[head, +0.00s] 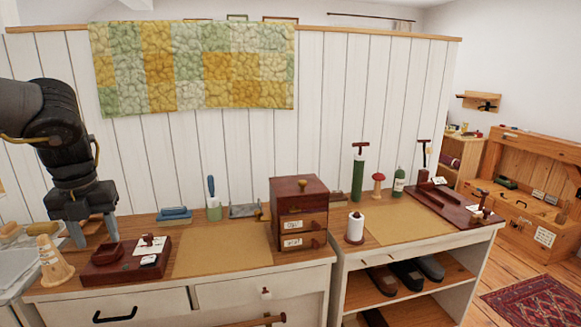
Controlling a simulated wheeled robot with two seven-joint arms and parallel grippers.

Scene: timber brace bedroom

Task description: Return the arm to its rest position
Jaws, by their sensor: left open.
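My left arm comes in from the left edge in the head view. Its gripper (93,232) points down over the left end of the wooden counter (150,232). Its two grey fingers are apart, and I see nothing held between them. A dark red tray (103,272) with a small open box and a stamp lies just in front and to the right of the fingers. I cannot tell whether the fingertips touch the counter. My right gripper is not in the picture.
A wooden cone-shaped piece (53,262) stands close left of the gripper. A dark red drawer box (300,196) stands mid-counter, with a bare tan mat (222,250) beside it. Right, a second counter holds a white roll (355,226) and green pump (358,176).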

